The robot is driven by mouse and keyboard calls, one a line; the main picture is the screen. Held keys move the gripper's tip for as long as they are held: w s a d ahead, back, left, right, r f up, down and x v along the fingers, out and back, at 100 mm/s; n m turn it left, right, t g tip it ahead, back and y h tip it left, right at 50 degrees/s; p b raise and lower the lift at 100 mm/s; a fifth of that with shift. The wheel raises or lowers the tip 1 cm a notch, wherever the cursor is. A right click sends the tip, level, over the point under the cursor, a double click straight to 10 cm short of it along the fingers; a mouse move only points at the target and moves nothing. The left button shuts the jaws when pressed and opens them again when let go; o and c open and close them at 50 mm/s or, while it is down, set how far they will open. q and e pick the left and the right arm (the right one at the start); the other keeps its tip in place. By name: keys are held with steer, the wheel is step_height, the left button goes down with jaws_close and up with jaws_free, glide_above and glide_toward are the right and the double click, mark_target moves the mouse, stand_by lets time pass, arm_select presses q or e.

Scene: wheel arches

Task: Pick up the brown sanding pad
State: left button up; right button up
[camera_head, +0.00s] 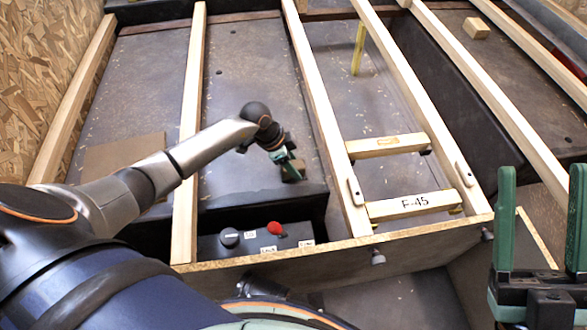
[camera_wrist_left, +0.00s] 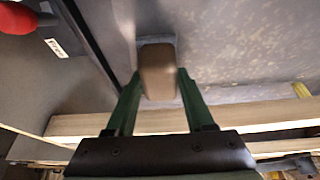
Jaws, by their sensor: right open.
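The brown sanding pad (camera_wrist_left: 157,72) has a rounded brown block on a grey base. In the left wrist view it sits between the two green fingers of my left gripper (camera_wrist_left: 160,76). The fingertips are close against its two sides; I cannot tell whether they press on it. In the head view the pad (camera_head: 293,174) is small and partly hidden by my left gripper (camera_head: 287,164), just above the dark ledge's edge. My right gripper (camera_head: 542,170) is open and empty at the right, its fingers upright and wide apart.
Wooden rails run lengthwise beside the left arm. A dark box with a red knob (camera_head: 275,228) and a black knob (camera_head: 229,237) lies below the ledge. A block marked F-45 (camera_head: 412,204) and another crosspiece (camera_head: 387,146) span two rails. A brown board (camera_head: 122,154) lies left.

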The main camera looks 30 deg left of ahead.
mark_target(299, 163)
arm_select(q)
jaws_close()
steer(key=shift+r, duration=0.15)
arm_select(e)
steer(key=shift+r, duration=0.1)
arm_select(q)
step_height(299, 163, up, 4)
steer(key=p, duration=0.3)
steer(key=shift+f, duration=0.25)
steer(key=s+d+r+p, duration=0.2)
steer(key=s+r+p, duration=0.6)
steer(key=s, duration=0.6)
steer(key=shift+r, duration=0.65)
arm_select(e)
step_height(299, 163, up, 12)
steer(key=d, duration=0.1)
steer(key=shift+s+n+t, duration=0.3)
steer(key=shift+n, duration=0.1)
steer(key=shift+d, duration=0.1)
